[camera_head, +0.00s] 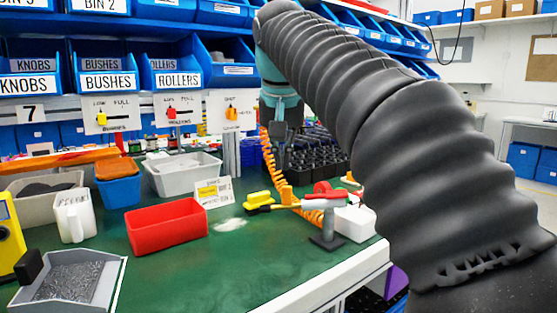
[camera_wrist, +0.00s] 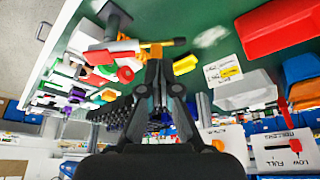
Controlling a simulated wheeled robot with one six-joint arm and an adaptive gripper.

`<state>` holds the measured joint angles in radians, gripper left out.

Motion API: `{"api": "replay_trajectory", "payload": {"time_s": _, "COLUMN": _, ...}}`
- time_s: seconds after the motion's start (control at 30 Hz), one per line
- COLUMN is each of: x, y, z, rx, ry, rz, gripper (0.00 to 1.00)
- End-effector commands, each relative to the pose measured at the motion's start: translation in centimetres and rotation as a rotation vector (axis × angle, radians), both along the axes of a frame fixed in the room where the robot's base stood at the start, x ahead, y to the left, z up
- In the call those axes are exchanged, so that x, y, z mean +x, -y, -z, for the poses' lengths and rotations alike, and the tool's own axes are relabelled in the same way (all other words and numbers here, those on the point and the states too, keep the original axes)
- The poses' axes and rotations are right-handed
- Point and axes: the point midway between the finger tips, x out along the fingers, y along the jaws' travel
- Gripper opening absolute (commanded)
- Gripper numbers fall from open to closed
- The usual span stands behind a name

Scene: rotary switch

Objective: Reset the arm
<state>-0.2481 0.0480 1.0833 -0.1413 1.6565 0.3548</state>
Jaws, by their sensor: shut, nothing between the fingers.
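My arm reaches from the right over the green bench (camera_head: 190,262) in the head view. My gripper (camera_head: 283,150) points down near the back of the bench, in front of the blue bins. In the wrist view my gripper (camera_wrist: 157,68) has its dark fingers together with nothing between them. Three white switch panels stand at the back left of it: one with a yellow knob (camera_head: 101,118), one with a red knob (camera_head: 171,112) and one with an orange knob (camera_head: 232,113). The gripper is right of the orange knob and apart from it.
A red bin (camera_head: 167,227), a grey tray (camera_head: 182,174), a blue bin (camera_head: 118,186) and a metal-filled tray (camera_head: 70,285) stand on the bench. A black crate (camera_head: 318,150) is beside the gripper. An orange coiled hose (camera_head: 273,160) hangs close by. The front middle bench is clear.

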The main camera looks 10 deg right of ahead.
Motion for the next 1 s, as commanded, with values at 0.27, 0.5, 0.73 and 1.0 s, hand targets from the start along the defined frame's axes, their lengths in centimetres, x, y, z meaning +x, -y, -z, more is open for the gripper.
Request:
{"api": "replay_trajectory", "payload": {"time_s": 0.27, "x": -3.1, "y": 2.2, "z": 2.8, "rx": -0.003, "ry": 0.012, "rz": -0.032, "gripper": 0.00}}
{"api": "replay_trajectory", "payload": {"time_s": 0.5, "x": -8.2, "y": 4.8, "z": 8.8, "rx": -0.003, "ry": 0.039, "rz": -0.079, "gripper": 0.00}}
{"api": "replay_trajectory", "payload": {"time_s": 0.73, "x": -13.8, "y": 6.7, "z": 16.3, "rx": -0.002, "ry": 0.069, "rz": -0.112, "gripper": 0.00}}
{"api": "replay_trajectory", "payload": {"time_s": 1.0, "x": -20.0, "y": 8.1, "z": 25.7, "rx": -0.006, "ry": 0.100, "rz": -0.135, "gripper": 0.00}}
